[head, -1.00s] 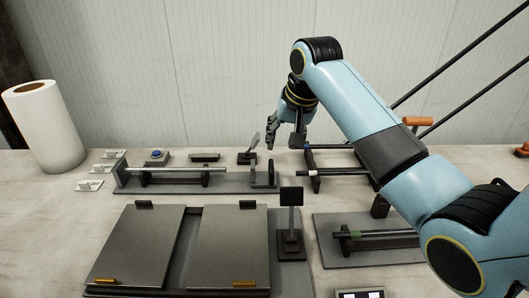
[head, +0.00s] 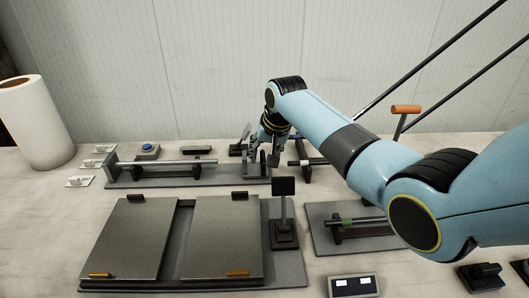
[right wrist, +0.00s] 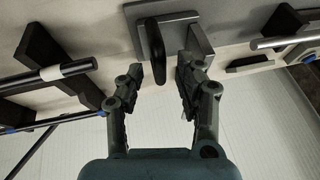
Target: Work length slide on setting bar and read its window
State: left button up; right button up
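The setting bar (head: 165,163) is a thin grey rod on a dark base plate (head: 190,182) at the back left in the head view. The rod also shows at the right of the right wrist view (right wrist: 285,40). Near the plate's right end stands a dark rounded upright piece (head: 263,163). It shows against a grey bracket in the right wrist view (right wrist: 155,42); I cannot tell whether it is the length slide. My right gripper (right wrist: 171,74) is open, its fingertips apart close to this piece; contact is unclear. No reading is legible. My left gripper is out of view.
A small dark panel on a post (head: 284,200) stands in front of my right gripper. Two grey plates (head: 140,240) lie in front of the bar. A rod rack (head: 310,160) stands to the right. A white roll (head: 35,120) stands at the far left.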

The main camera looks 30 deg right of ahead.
jog(key=c, duration=0.3)
grip_shut()
jog(key=w+a, duration=0.1)
jog(key=a, duration=0.1)
jog(key=w+a+b, duration=0.1)
jog(key=a, duration=0.1)
jog(key=w+a, duration=0.1)
jog(key=a, duration=0.2)
jog(key=shift+w, duration=0.1)
jog(key=shift+w+a+b, duration=0.15)
jog(key=shift+a+b, duration=0.15)
jog(key=shift+r, duration=0.15)
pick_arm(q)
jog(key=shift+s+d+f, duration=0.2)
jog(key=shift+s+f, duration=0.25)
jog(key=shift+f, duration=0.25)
pick_arm(e)
jog(key=shift+w+a, duration=0.1)
jog(key=shift+a, duration=0.05)
jog(key=shift+o, duration=0.6)
grip_release()
jog(key=shift+a, duration=0.15)
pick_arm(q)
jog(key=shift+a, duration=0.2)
pick_arm(e)
jog(key=shift+o, duration=0.9)
jog(key=shift+w+a, duration=0.15)
